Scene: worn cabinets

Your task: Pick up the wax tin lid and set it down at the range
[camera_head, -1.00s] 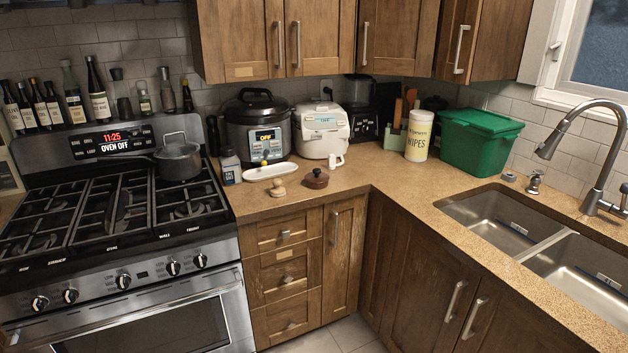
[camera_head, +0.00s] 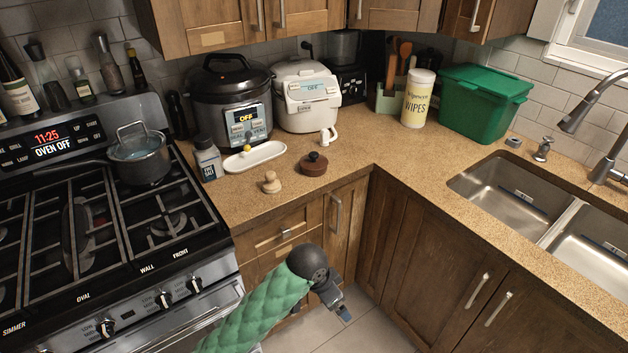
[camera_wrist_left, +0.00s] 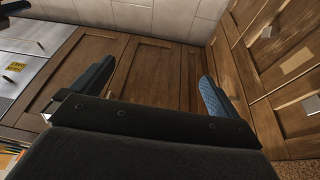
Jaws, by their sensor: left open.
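A round brown lid with a black knob (camera_head: 313,165), which looks like the wax tin lid, lies on the counter right of the range. The range (camera_head: 112,225) is at the left, with black grates and a pot on its back right burner. My left gripper (camera_head: 340,306) is below and in front of the counter edge, near the cabinet fronts, apart from the lid. In the left wrist view its two fingers (camera_wrist_left: 150,92) are spread, with nothing between them. The lid does not show in that view. My right gripper is not in view.
A small wooden knobbed piece (camera_head: 271,182) stands left of the lid. Behind are a white dish (camera_head: 254,158), a labelled bottle (camera_head: 207,160), a pressure cooker (camera_head: 231,100), a white cooker (camera_head: 307,95) and a small white item (camera_head: 328,137). The counter right of the lid is clear.

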